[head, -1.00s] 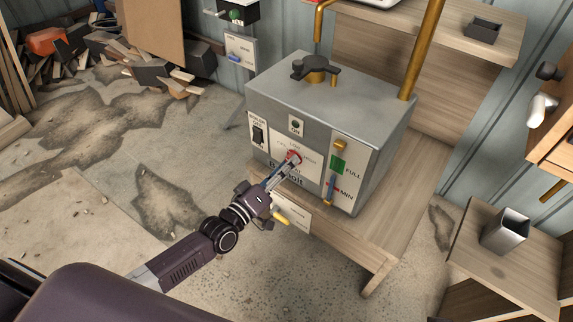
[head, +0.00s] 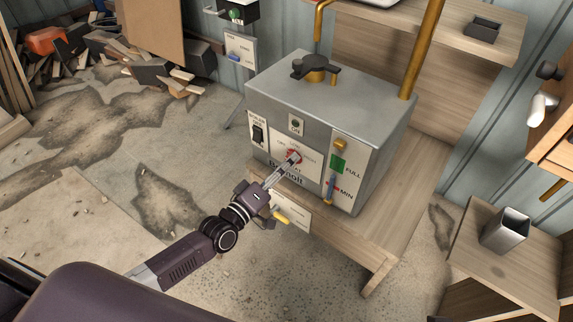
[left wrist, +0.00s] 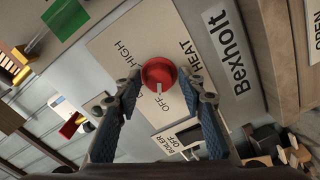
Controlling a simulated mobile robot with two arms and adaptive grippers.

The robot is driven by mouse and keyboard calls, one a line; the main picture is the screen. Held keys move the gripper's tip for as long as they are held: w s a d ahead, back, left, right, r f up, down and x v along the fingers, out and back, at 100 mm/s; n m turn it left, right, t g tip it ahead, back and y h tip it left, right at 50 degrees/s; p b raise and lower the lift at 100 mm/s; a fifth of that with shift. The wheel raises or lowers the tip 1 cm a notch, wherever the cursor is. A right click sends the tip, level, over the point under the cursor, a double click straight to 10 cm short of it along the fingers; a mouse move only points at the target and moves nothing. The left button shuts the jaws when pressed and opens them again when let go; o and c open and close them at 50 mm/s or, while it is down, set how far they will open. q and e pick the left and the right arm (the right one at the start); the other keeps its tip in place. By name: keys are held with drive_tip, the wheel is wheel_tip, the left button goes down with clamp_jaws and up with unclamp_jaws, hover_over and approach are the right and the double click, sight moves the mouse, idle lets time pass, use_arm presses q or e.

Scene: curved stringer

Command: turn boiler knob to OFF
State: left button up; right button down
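The boiler (head: 335,105) is a grey metal box on a wooden bench. Its front panel carries a red round knob (head: 294,157), partly hidden by my left gripper (head: 291,160) in the head view. In the left wrist view the red knob (left wrist: 158,72) sits between the two blue-padded fingertips of my left gripper (left wrist: 160,77), which press close on its sides. The knob's white pointer (left wrist: 160,90) faces the OFF label (left wrist: 163,104). HIGH lies up and left of the knob there, and HEAT to its right. My right gripper is not in view.
A black boiler switch (head: 258,133) is left of the knob, and a green FULL marker (head: 338,163) is right of it. A yellow-handled lever (head: 281,217) sits below. A side table (head: 490,262) stands at the right. The concrete floor at left is open.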

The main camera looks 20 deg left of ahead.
use_arm(q)
drive_tip(key=shift+o, duration=0.3)
drive_tip(key=v, duration=1.2)
drive_tip(key=shift+d, duration=0.15)
